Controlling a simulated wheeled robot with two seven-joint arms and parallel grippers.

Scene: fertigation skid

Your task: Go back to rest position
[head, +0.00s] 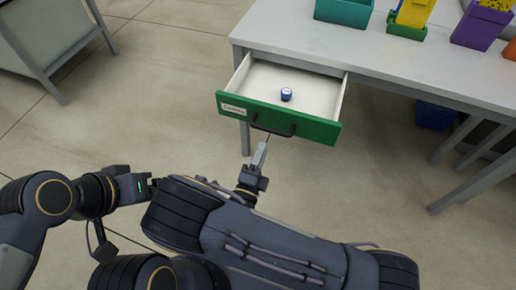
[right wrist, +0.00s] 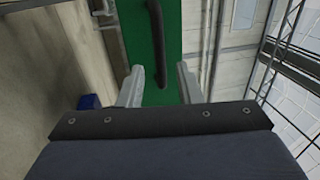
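My right gripper (head: 261,154) is just in front of the open drawer (head: 262,110), below its dark handle (head: 273,131) in the head view.
A small blue-and-white object (head: 286,94) stands in the drawer. The table (head: 400,55) carries a teal bin (head: 343,12), a green bin holding something yellow (head: 405,32) and a purple bin (head: 479,28). A blue container (head: 434,116) is beneath. A grey cabinet (head: 45,30) stands upper left.

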